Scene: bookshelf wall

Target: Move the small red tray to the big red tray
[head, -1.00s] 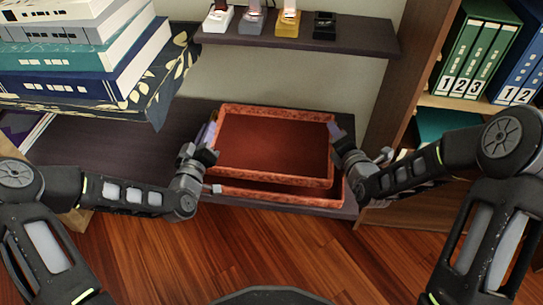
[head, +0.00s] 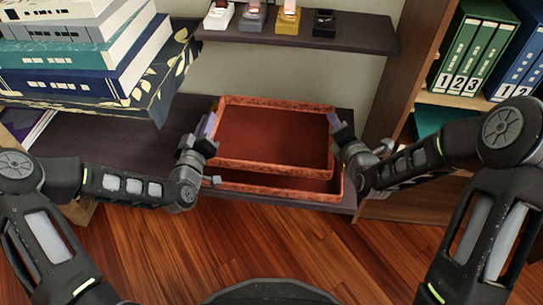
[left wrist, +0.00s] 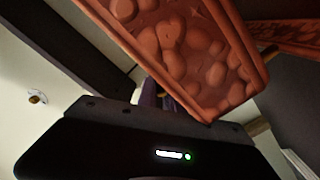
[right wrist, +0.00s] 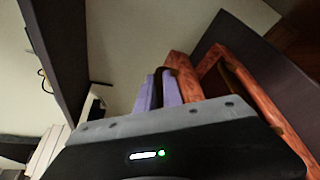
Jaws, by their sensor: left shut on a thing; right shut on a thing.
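The small red tray (head: 272,141) is held between my two grippers in the head view, over the big red tray (head: 282,190), whose front part shows below it. My left gripper (head: 209,128) is shut on the small tray's left side. My right gripper (head: 338,130) is shut on its right side. The left wrist view shows the small tray's embossed side (left wrist: 175,45) close to the gripper. The right wrist view shows the fingers (right wrist: 160,90) at its rim. Whether the small tray touches the big one cannot be told.
The big tray is on a dark low shelf (head: 120,150). A stack of books (head: 80,50) is at the left. An upper shelf (head: 300,37) with small display items is above. A bookcase with green binders (head: 470,50) stands at the right.

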